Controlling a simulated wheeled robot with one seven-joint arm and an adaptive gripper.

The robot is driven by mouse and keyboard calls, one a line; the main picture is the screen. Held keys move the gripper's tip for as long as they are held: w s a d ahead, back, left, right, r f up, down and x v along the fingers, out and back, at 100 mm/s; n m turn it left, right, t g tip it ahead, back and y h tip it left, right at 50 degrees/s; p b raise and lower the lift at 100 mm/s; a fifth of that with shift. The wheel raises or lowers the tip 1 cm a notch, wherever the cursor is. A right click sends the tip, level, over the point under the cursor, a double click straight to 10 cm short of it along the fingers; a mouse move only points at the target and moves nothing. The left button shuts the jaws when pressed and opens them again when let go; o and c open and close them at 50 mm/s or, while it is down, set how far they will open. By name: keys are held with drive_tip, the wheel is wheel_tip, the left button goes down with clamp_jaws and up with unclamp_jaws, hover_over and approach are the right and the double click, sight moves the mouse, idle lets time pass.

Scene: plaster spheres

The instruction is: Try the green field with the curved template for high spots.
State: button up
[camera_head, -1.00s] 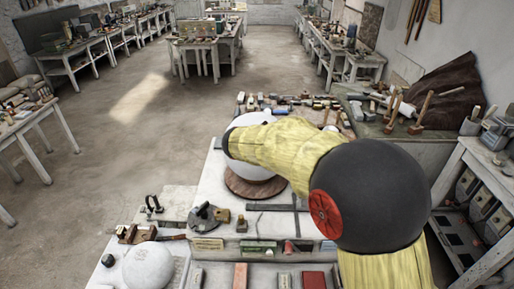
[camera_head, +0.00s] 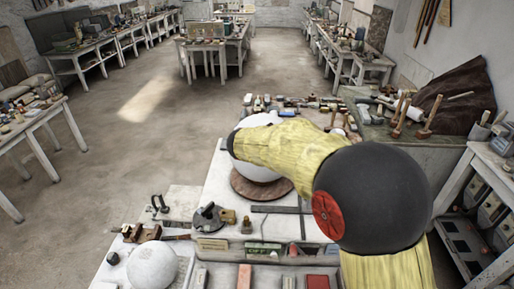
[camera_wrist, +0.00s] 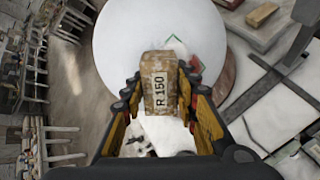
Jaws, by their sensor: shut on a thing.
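In the wrist view my gripper (camera_wrist: 160,78) is shut on a worn brown block marked "R 150" (camera_wrist: 158,101), which I take for the curved template or its grip. The block is in front of a large white plaster sphere (camera_wrist: 122,40). A thin green outline (camera_wrist: 174,39), part of the green field, shows on the sphere just past the block; the block hides the rest. Whether the template touches the sphere cannot be told. In the head view the sphere (camera_head: 250,170) sits on a round brown base (camera_head: 258,190), partly behind my arm, and my gripper cannot be made out.
A second white ball (camera_head: 152,265) rests at the front left of the bench. Clamps and small tools lie around it. A dark metal square (camera_head: 282,209) lies in front of the base. Blocks and tools crowd the bench behind the sphere. The floor at left is open.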

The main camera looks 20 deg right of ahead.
drive_tip(key=shift+w+d+f, duration=0.15)
drive_tip(key=shift+w+f, duration=0.15)
drive_tip(key=shift+w, duration=0.1)
drive_tip(key=shift+r, duration=0.1)
drive_tip(key=shift+d+r+p, duration=0.45)
drive_tip(key=shift+d+r, duration=0.2)
drive_tip(key=shift+d, duration=0.1)
drive_tip(key=shift+a+f+b, duration=0.3)
drive_tip(key=shift+f+b, duration=0.15)
drive_tip(key=shift+b, duration=0.05)
drive_tip(key=shift+s+a+f+b, duration=0.15)
drive_tip(key=shift+a+f+b, duration=0.3)
drive_tip(key=shift+a+b, duration=0.15)
drive_tip(key=shift+s+a+f+b, duration=0.15)
drive_tip(key=shift+a+f+b, duration=0.35)
drive_tip(key=shift+a, duration=0.2)
drive_tip(key=shift+w+d+r+p, duration=0.15)
drive_tip(key=shift+d+r+p, duration=0.55)
drive_tip(key=shift+d, duration=0.15)
drive_tip(key=shift+w+d+r+p, duration=0.15)
drive_tip(key=shift+d+r+p, duration=0.45)
drive_tip(key=shift+d+r, duration=0.15)
drive_tip(key=shift+a+f+b, duration=0.45)
drive_tip(key=shift+f+b, duration=0.15)
drive_tip(key=shift+s+a+f+b, duration=0.15)
drive_tip(key=shift+a+f+b, duration=0.35)
drive_tip(key=shift+a, duration=0.1)
drive_tip(key=shift+s+a+f+b, duration=0.15)
drive_tip(key=shift+a+f+b, duration=0.2)
drive_tip(key=shift+a+b, duration=0.2)
